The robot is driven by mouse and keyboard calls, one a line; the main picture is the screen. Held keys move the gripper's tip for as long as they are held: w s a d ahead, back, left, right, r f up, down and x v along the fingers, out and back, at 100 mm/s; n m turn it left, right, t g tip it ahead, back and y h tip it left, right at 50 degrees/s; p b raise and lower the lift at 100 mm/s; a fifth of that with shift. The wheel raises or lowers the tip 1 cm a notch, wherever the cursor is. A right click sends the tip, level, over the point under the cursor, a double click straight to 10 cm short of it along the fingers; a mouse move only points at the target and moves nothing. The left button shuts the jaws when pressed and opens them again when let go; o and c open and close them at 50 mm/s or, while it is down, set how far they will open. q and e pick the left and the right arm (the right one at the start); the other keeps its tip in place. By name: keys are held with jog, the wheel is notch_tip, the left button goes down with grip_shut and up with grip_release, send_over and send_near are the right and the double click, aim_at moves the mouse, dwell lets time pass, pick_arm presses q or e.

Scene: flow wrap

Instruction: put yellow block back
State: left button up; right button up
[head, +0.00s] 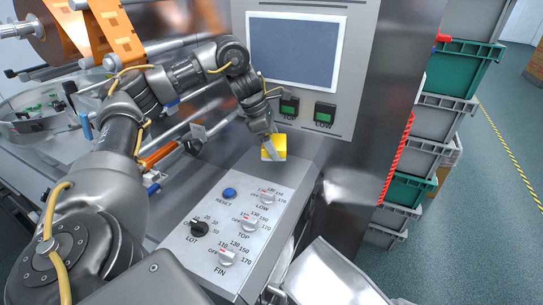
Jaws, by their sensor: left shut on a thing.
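A yellow block (279,145) is at the top end of the control panel, just below the green displays. My left gripper (272,146) is shut on it, with the fingers partly covering its left side. I cannot tell whether the block touches the machine surface behind it. My right gripper is not in view.
The sloped control panel (202,262) carries a blue reset button (230,193), a black LOT knob (200,229) and white knobs. A screen (293,50) and two green displays stand above. Stacked crates (461,67) stand at the right. A metal chute (335,275) lies below the panel.

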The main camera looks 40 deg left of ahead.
pick_arm(q)
jog(key=w+f, duration=0.1)
jog(key=a+f, duration=0.1)
jog(key=f, duration=0.1)
jog(key=w+a+f, duration=0.1)
jog(key=shift+w+a+f, duration=0.25)
jog(key=shift+w+f, duration=0.05)
jog(key=shift+f, duration=0.05)
jog(key=shift+a, duration=0.1)
jog(key=shift+w+a+f+p, duration=0.1)
jog(key=shift+f+p, duration=0.1)
jog(key=shift+f, duration=0.75)
jog(key=shift+a+f+p, duration=0.1)
jog(key=shift+f+p, duration=0.05)
jog(key=shift+f, duration=0.75)
jog(key=shift+d, duration=0.1)
